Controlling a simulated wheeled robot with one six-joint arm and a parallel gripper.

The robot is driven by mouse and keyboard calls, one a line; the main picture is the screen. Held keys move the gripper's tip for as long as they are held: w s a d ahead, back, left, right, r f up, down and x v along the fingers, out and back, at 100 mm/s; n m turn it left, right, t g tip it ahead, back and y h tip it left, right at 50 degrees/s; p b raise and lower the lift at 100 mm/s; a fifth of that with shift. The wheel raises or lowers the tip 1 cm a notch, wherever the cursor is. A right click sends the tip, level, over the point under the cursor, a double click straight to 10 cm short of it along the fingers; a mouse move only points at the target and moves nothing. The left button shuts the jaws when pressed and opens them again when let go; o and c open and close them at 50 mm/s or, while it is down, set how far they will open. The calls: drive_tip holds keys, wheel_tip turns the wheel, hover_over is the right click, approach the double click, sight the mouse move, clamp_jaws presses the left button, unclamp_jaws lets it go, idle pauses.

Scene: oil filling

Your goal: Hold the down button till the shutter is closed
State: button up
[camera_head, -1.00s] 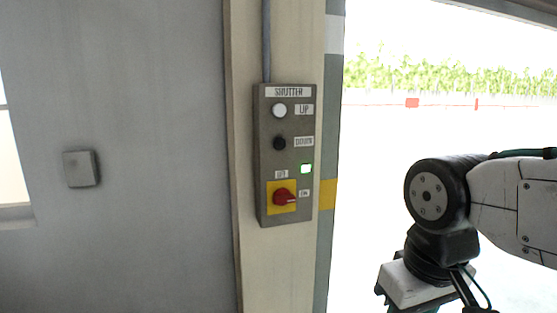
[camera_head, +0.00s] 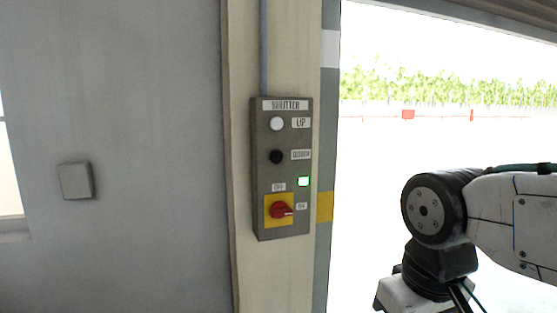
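The grey shutter control box (camera_head: 263,220) is fixed to a cream post left of the doorway. Its white up button (camera_head: 277,124) is at the top, and the black down button (camera_head: 276,157) is below it. A green light (camera_head: 303,181) is lit. The red rotary switch (camera_head: 281,210) sits on a yellow plate, with its handle pointing right towards the ON label. The shutter doorway (camera_head: 380,150) is open, with bright outdoors showing. My arm is at the lower right, apart from the box; my gripper's fingers are not in view.
The cream post (camera_head: 242,60) stands between a grey wall (camera_head: 150,80) and the doorway. A small grey wall box (camera_head: 75,181) is on the left. A window edge shows at the far left. Trees and a red-and-white barrier are outside. The space before the panel looks clear.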

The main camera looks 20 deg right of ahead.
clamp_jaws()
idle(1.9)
